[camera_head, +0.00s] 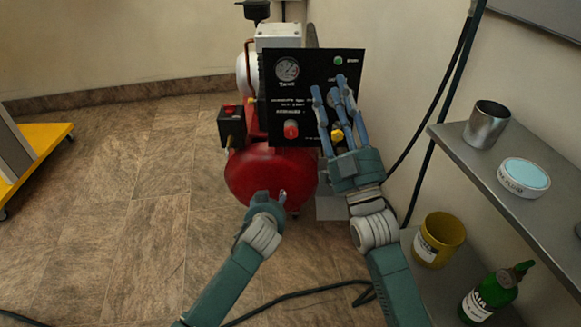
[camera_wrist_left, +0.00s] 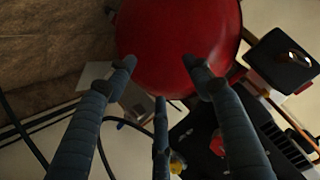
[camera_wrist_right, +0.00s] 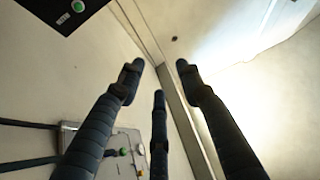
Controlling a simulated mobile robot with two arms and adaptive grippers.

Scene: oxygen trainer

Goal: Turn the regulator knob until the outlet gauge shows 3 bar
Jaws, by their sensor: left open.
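A black control panel (camera_head: 268,111) stands above a red tank (camera_head: 250,172). My right gripper (camera_head: 331,92) is open and empty in front of that area. My left gripper (camera_head: 268,197) is open and empty, low before the tank.
A metal shelf (camera_head: 470,165) at the right holds a steel cup (camera_head: 487,124) and a white tub (camera_head: 523,177). A yellow pot (camera_head: 438,240) and a green bottle (camera_head: 497,292) stand lower.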

